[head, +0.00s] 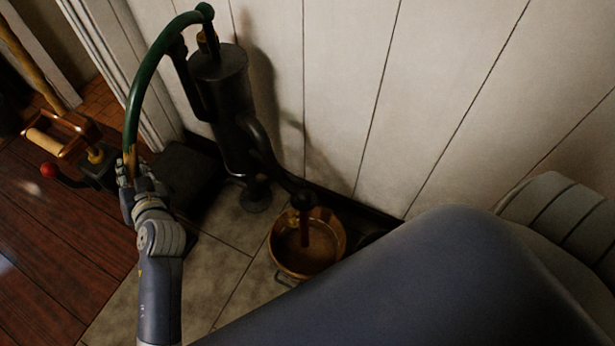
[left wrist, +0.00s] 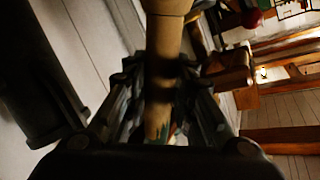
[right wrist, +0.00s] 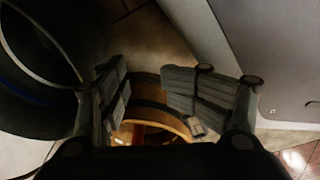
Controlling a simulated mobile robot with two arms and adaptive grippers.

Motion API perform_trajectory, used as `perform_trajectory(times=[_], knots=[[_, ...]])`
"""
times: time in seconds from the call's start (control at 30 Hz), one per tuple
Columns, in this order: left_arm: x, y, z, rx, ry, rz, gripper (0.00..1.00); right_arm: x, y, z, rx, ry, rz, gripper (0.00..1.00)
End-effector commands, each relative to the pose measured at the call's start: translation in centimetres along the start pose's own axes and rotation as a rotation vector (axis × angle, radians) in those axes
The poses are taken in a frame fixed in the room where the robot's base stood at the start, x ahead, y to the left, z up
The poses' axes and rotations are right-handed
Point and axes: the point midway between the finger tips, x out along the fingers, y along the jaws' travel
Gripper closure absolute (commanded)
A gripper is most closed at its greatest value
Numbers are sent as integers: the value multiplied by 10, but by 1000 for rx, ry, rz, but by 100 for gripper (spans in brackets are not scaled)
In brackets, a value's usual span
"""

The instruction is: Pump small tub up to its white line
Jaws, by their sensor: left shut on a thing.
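The black pump (head: 222,100) stands against the white plank wall in the head view. Its curved green handle (head: 144,85) ends low at the left. My left gripper (head: 130,172) is shut on the handle's wooden grip, which also shows in the left wrist view (left wrist: 165,38). The small copper-brown tub (head: 283,256) stands on the floor under the pump spout (head: 301,198). A reddish-brown streak hangs from the spout into the tub; I cannot tell its level against a white line. My right gripper (right wrist: 146,82) is open, its fingers apart near the tub (right wrist: 175,122); the head view hides it.
A wooden-handled device with a red knob (head: 48,170) stands at the left on red-brown planks. A dark box (head: 187,172) sits beside the pump base. Pale floor tiles (head: 215,258) are clear in front. My own large arm link covers the lower right.

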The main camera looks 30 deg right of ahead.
Motion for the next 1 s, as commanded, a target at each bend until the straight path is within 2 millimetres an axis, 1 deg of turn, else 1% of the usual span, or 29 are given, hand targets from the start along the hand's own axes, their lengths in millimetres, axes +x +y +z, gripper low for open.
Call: perform_trajectory(times=[0.07,0.17,0.43,0.63,0.7,1.0], knots=[[0,0,-3,1,6,1,100,0,-2,2,1,-3,-2,42],[-2,-2,-6,7,3,1,100,0,-2,11,0,-12,-3,42],[-7,-13,-16,48,-16,-2,100,3,-3,64,-8,-44,-4,42],[-10,-21,-23,78,-28,-3,100,-1,-2,104,-14,-64,-5,42],[-14,-28,-31,97,-38,-3,100,-17,-2,99,-14,-57,-5,42],[-26,-50,-50,188,-86,-4,100,-66,-1,91,-13,-56,-5,42]])
